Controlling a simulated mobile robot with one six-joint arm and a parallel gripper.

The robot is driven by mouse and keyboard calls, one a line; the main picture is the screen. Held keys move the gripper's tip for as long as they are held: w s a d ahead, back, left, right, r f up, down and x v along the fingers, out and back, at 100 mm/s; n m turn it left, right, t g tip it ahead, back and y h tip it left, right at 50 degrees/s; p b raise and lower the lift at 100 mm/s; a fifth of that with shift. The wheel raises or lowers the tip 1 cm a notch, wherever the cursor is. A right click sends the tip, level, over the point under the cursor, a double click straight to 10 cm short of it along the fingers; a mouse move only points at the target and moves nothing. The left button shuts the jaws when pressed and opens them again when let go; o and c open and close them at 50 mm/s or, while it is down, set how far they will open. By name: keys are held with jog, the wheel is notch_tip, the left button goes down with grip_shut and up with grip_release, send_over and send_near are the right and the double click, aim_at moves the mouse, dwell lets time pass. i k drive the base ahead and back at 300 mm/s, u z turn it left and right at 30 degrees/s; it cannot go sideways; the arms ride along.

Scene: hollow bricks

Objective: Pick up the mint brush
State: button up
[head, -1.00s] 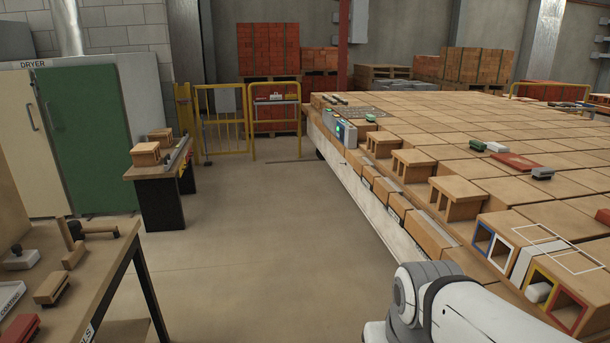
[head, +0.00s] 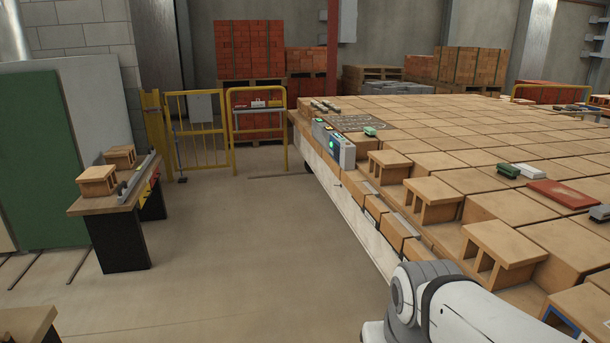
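Two small green brush-like things lie on the large brick-topped platform (head: 460,134). One pale green one (head: 370,131) is at the far left part, beside a grey patterned plate. A darker green one (head: 507,171) lies farther right, beside a white one. They are too small to tell surely which is the mint brush. My arm shows at the bottom right, but my gripper is out of the picture.
A white brush-like thing (head: 529,171) and a red flat slab (head: 564,193) lie on the platform. A grey box with a green light (head: 341,150) stands at its left edge. A small bench (head: 108,204) stands left. The floor (head: 250,240) between is clear.

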aim_at(371, 132)
jog(key=i, duration=3.05)
jog(key=z, duration=0.2)
jog(key=k, duration=0.7)
jog(key=u, duration=0.85)
jog(key=k, duration=0.7)
jog(key=u, duration=0.5)
jog(key=i, duration=1.4)
jog(key=z, duration=0.15)
